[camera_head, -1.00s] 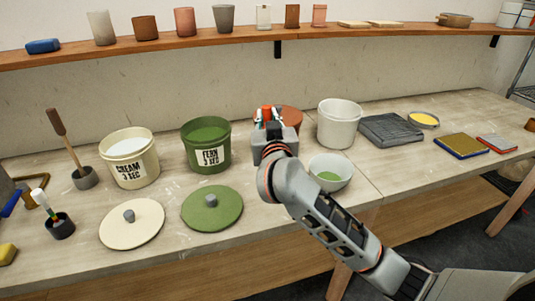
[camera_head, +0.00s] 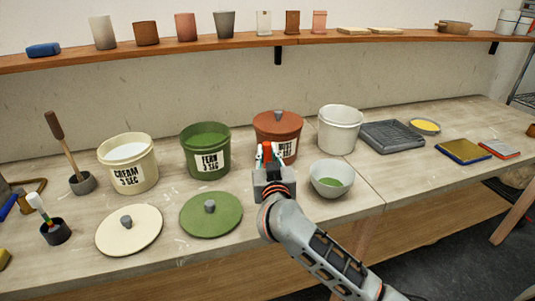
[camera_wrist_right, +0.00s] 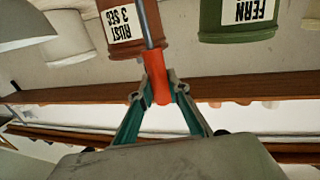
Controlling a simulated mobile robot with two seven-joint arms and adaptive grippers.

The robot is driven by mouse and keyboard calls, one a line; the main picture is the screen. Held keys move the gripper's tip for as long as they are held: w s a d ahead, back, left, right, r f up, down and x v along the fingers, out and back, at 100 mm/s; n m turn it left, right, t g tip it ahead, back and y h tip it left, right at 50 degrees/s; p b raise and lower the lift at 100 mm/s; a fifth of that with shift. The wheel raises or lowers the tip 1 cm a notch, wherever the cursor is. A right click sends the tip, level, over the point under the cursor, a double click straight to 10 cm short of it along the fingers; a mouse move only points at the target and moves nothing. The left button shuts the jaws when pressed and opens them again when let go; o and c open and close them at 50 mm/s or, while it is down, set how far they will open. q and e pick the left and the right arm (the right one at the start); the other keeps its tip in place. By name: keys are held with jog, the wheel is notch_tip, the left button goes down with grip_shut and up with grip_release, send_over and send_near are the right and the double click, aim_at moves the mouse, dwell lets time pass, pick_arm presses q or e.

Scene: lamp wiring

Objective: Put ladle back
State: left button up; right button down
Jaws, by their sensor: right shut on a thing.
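My right gripper (camera_head: 268,156) is shut on an orange-red handle (camera_wrist_right: 158,78) with a thin grey shaft (camera_wrist_right: 149,22), which I take as the ladle. Its scoop end is not visible. The gripper is in front of the lidded rust bucket (camera_head: 277,124), between the open fern bucket (camera_head: 207,160) and the small white bowl (camera_head: 322,186) with green glaze. In the right wrist view, the turquoise fingers close around the handle's lower part, and the shaft overlaps the rust bucket. My left gripper is out of view.
The open cream bucket (camera_head: 142,181) stands left, with cream (camera_head: 145,236) and green (camera_head: 188,217) lids in front. A black cup (camera_head: 54,234) and grey holder (camera_head: 84,185) carry upright tools. A white bucket (camera_head: 340,135) stands behind the bowl. A shelf (camera_head: 180,50) runs above.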

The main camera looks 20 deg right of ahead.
jog(key=c, duration=1.9)
grip_release()
jog(key=shift+f, duration=0.15)
